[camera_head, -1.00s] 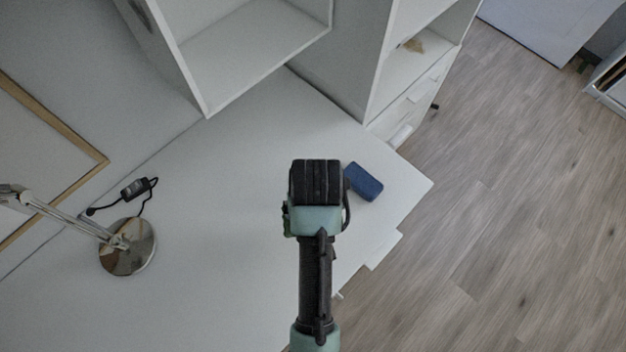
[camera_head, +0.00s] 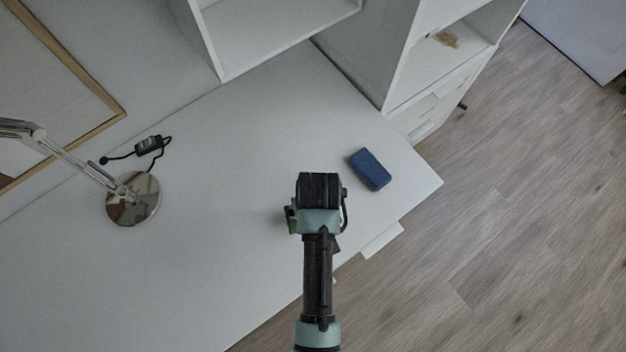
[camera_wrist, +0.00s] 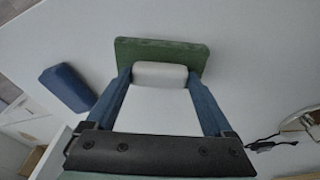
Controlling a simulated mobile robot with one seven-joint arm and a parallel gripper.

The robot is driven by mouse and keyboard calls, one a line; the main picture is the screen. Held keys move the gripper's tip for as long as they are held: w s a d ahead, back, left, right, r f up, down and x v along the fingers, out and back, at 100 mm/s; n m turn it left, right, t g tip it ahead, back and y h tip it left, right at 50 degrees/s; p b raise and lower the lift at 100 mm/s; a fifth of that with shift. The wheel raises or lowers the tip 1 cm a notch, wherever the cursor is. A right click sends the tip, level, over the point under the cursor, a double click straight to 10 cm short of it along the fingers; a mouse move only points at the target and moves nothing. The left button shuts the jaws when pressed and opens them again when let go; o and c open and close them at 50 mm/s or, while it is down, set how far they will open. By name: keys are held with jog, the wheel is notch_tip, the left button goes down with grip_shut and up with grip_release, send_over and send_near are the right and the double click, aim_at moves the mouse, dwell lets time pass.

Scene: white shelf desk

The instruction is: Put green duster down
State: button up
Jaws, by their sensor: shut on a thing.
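The green duster (camera_wrist: 160,50) is at the top of the wrist view, a flat green block with a pale grey part between my fingers. My gripper (camera_wrist: 162,76) is shut on it, with one blue finger on each side. In the head view my arm's end hides most of the duster; only a small green edge (camera_head: 291,221) shows at its left. The duster is over the white desk (camera_head: 240,130). I cannot tell whether it touches the desk top.
A blue block (camera_head: 370,169) lies on the desk right of my gripper, and also shows in the wrist view (camera_wrist: 68,88). A lamp base (camera_head: 133,199) and a black cable device (camera_head: 148,145) are at the left. White shelves (camera_head: 385,60) stand behind. The desk between is clear.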

jog(key=shift+f, duration=0.9)
jog(key=shift+f, duration=0.15)
jog(key=o, duration=0.9)
